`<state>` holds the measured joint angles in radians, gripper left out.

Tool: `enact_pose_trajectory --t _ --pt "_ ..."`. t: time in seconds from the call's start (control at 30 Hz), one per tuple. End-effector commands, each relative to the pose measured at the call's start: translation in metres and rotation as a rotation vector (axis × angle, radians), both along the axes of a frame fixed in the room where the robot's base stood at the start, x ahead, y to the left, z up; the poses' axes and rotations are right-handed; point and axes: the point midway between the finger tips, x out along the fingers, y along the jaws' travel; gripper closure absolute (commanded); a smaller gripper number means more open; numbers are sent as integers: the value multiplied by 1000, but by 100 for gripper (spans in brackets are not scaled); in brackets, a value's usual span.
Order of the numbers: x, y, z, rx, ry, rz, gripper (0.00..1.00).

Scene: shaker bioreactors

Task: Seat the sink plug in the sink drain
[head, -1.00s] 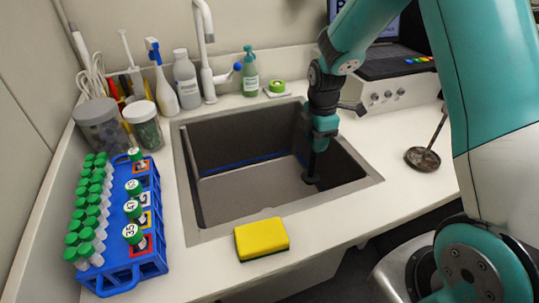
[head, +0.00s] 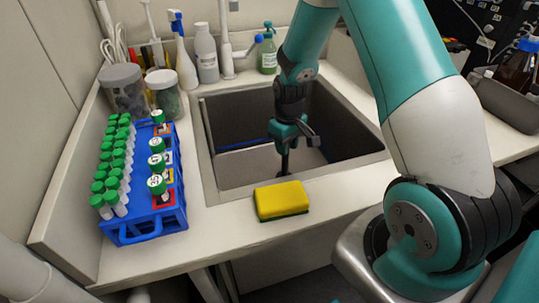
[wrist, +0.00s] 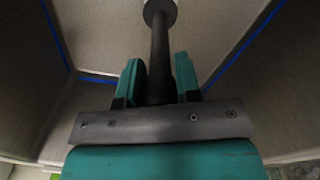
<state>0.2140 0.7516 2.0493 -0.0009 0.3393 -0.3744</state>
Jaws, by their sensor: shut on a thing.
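The plug's round disc end (wrist: 160,11) shows at the top of that view, ahead of the fingers, over the pale sink floor. In the head view only a short part of the plug's stem (head: 285,163) shows; its lower end is hidden behind the sink's front rim. I cannot make out the sink drain in either view.
A yellow-green sponge (head: 282,199) lies on the counter in front of the sink. A blue tube rack (head: 150,229) with green-capped tubes stands left. Jars, bottles, a white tap (head: 226,45) and a green soap bottle (head: 268,55) stand behind. Sink walls surround my gripper.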

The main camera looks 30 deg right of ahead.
Motion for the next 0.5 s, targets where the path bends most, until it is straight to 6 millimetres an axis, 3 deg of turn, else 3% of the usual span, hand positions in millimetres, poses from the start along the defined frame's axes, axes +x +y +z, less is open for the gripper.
enact_pose_trajectory --t 0.27,0.5 --pt "-4 0 -3 0 2 -79 93" --pt "-4 0 -19 0 1 -77 93"
